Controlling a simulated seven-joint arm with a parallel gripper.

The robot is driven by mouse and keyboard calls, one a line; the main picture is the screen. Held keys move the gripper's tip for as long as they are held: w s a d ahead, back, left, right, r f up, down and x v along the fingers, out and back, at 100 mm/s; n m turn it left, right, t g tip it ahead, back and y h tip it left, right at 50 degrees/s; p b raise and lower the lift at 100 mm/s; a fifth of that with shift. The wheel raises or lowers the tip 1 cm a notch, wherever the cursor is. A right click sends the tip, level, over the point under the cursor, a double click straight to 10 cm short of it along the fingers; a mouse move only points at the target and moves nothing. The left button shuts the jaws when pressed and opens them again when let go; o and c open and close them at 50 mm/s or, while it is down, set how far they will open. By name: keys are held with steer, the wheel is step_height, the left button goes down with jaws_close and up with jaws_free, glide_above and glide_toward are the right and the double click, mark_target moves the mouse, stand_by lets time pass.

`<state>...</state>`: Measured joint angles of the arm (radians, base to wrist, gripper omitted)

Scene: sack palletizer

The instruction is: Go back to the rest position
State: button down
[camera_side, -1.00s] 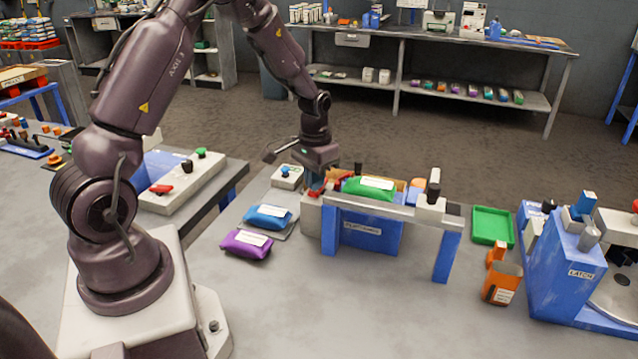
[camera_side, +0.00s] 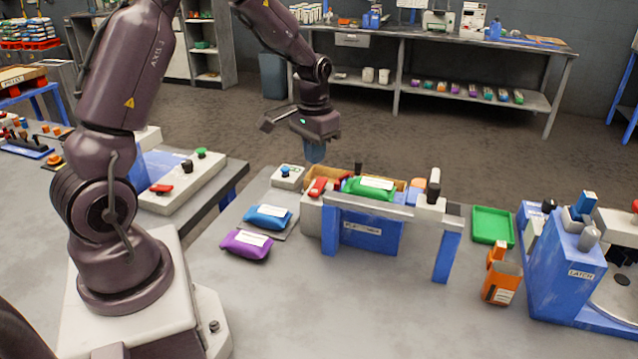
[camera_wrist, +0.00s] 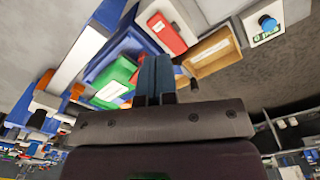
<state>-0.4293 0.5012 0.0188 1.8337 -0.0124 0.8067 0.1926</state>
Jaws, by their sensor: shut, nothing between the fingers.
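My gripper (camera_side: 315,153) is shut and empty. It hangs in the air above and behind the left end of the blue and grey palletizer frame (camera_side: 372,234), apart from everything. In the wrist view its two blue fingers (camera_wrist: 154,72) are together. A green sack (camera_side: 369,187) with a white label lies on top of the palletizer; it also shows in the wrist view (camera_wrist: 117,80). A blue sack (camera_side: 267,217) and a purple sack (camera_side: 245,244) lie on the table left of the palletizer.
A green tray (camera_side: 492,226), an orange bin (camera_side: 502,284) and a blue machine (camera_side: 566,263) stand to the right. The air around my gripper is free.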

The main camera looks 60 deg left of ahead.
steer(key=s+d+r+m+t, duration=0.3)
steer(key=s+d+r+t, duration=0.2)
steer(key=s+d+r, duration=1.1)
steer(key=shift+s+d+r+t, duration=0.3)
steer(key=shift+s+d+r, duration=0.15)
steer(key=shift+d, duration=0.25)
